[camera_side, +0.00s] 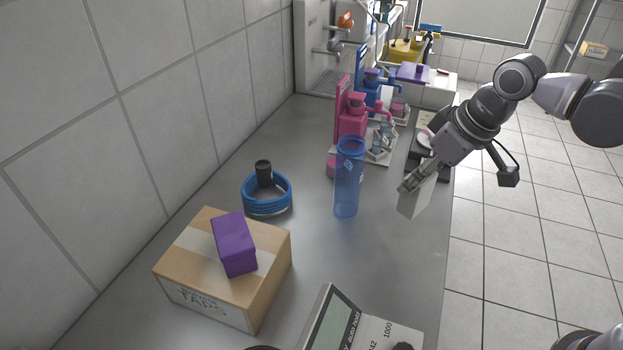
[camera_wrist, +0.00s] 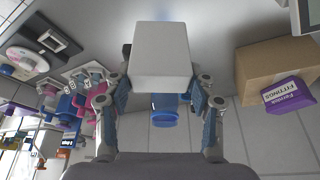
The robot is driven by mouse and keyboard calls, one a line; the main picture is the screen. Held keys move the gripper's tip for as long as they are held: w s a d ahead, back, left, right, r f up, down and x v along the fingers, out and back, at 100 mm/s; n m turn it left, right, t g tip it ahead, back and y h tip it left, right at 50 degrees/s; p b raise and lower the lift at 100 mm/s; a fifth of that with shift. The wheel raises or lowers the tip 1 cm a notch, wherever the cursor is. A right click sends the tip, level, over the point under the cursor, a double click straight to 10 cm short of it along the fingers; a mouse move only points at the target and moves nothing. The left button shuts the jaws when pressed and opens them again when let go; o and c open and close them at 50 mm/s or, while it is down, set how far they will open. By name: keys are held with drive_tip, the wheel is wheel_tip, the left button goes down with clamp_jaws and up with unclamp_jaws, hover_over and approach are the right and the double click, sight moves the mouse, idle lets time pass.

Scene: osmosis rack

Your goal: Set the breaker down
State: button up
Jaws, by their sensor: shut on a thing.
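The breaker (camera_side: 416,197) is a plain pale grey block, seen near the bench's right edge in the side view. It fills the upper middle of the wrist view (camera_wrist: 161,58). My gripper (camera_side: 418,179) comes from the upper right and is shut on it, with one finger on each side in the wrist view (camera_wrist: 161,88). The block hangs tilted below the fingers, over the grey bench (camera_side: 300,240). I cannot tell how high its lower end is above the surface.
A clear blue cylinder (camera_side: 347,185) stands left of the block. Behind are pink (camera_side: 352,122) and blue (camera_side: 372,92) dispensers. A blue hose coil (camera_side: 266,195), a carton (camera_side: 190,265) with a purple box (camera_side: 234,243) and a display device (camera_side: 335,325) stand left and nearer. Bare bench lies between.

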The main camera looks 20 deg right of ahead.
drive_tip(key=shift+w+a+f+n+g+y, duration=0.2)
drive_tip(key=shift+a+f+n, duration=0.65)
drive_tip(key=shift+a+f, duration=1.35)
drive_tip(key=shift+w+a+f+n+g+y, duration=0.1)
drive_tip(key=shift+a+f+n+g+y, duration=0.2)
drive_tip(key=shift+a+f+n, duration=1.85)
drive_tip(key=shift+w+a+f+m+g+y, duration=0.1)
drive_tip(key=shift+a+f+m+y, duration=0.6)
drive_tip(key=shift+a, duration=2.95)
drive_tip(key=shift+f+h, duration=0.4)
drive_tip(key=o, duration=1.2)
drive_tip(key=shift+o, duration=0.2)
drive_tip(key=shift+r, duration=0.15)
